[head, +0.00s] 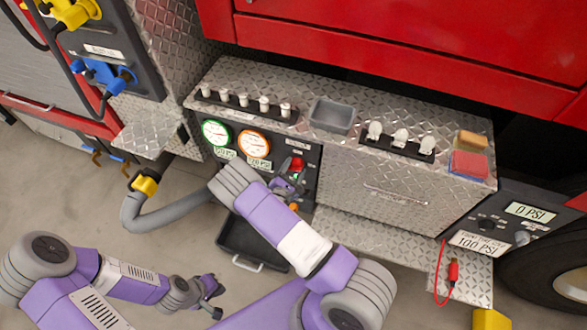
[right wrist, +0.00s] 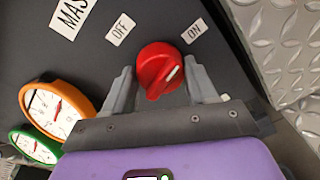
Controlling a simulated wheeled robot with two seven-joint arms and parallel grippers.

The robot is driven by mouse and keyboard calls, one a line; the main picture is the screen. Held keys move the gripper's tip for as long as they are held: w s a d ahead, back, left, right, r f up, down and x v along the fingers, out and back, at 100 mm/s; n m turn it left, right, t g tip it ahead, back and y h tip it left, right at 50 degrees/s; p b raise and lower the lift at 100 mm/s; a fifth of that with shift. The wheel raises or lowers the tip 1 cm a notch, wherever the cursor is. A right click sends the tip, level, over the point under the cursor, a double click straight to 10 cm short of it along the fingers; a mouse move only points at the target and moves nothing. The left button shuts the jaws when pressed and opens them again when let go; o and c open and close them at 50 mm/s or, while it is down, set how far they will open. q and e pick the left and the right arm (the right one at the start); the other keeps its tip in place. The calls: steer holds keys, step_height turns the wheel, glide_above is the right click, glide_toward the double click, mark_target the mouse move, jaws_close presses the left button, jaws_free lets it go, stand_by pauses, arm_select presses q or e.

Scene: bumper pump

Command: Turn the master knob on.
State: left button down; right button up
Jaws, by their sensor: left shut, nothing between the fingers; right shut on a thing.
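The red master knob (right wrist: 154,66) is on a dark panel between an OFF label (right wrist: 120,28) and an ON label (right wrist: 194,30). Its white mark lies on the right side of its face, nearer ON than OFF. My right gripper (right wrist: 158,84) is shut on the knob, one grey finger on each side. In the head view, my right gripper (head: 288,185) is at the panel, just below the red knob (head: 297,163), and partly hides it. My left gripper (head: 214,298) is shut and empty, low over the floor at the lower left.
A green-rimmed gauge (head: 215,132) and an orange-rimmed gauge (head: 254,145) sit left of the knob. A diamond-plate ledge above holds a grey tray (head: 332,116) and sponges (head: 469,163). A black bin (head: 240,238) stands below the panel. A grey hose (head: 150,212) curves at left.

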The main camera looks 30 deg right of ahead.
steer(key=shift+m, duration=1)
steer(key=shift+d, duration=0.1)
steer(key=o, duration=1.1)
steer(key=shift+s, duration=0.1)
steer(key=shift+c, duration=0.2)
steer(key=p+v, duration=0.1)
steer(key=v, duration=0.6)
steer(key=shift+s+a, duration=0.2)
steer(key=shift+s, duration=0.05)
steer(key=shift+r, duration=0.1)
